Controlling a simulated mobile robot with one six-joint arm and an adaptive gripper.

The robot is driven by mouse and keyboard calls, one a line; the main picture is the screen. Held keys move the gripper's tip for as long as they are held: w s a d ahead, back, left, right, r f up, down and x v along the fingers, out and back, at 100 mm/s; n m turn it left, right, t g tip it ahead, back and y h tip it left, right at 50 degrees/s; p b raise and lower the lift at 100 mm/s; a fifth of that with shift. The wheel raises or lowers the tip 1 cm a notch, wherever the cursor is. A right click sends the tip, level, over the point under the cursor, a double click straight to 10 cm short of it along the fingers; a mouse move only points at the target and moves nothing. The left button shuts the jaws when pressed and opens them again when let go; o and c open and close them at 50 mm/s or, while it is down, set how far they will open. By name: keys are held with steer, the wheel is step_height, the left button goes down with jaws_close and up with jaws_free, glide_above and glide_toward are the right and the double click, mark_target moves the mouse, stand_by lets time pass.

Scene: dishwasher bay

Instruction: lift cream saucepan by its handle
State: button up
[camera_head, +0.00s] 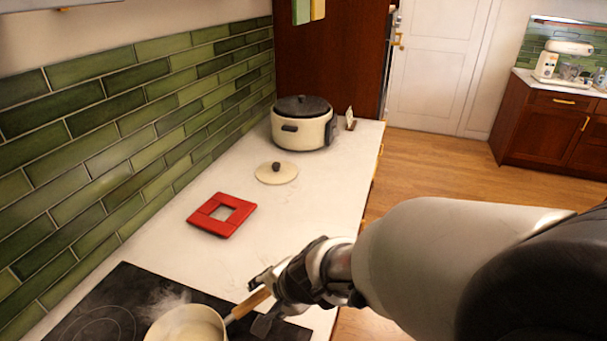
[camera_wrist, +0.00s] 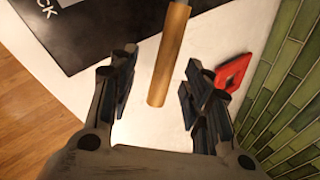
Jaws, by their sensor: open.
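The cream saucepan (camera_head: 188,326) sits on the black cooktop at the bottom of the head view, cut off by the frame edge. Its wooden handle (camera_head: 250,303) points up and right toward my gripper (camera_head: 262,304). In the wrist view the handle (camera_wrist: 169,55) comes in from the top and its end lies between the two open fingers of my gripper (camera_wrist: 157,95), with a gap on each side. The fingers do not appear to touch it. The pan body is out of the wrist view.
A red square trivet (camera_head: 222,214), a cream lid (camera_head: 276,173) and a cream slow cooker (camera_head: 303,124) stand farther along the white counter (camera_head: 318,200). The black cooktop (camera_head: 100,310) is at lower left. Green tiled wall (camera_head: 110,130) borders the left side; floor lies to the right.

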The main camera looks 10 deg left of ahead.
mark_target(262, 294)
steer(key=b+x, duration=0.2)
steer(key=x, duration=0.3)
steer(key=shift+w+a, duration=0.2)
steer(key=shift+a, duration=0.1)
steer(key=shift+c, duration=0.2)
jaws_close()
steer(key=shift+r, duration=0.1)
stand_by(0.5)
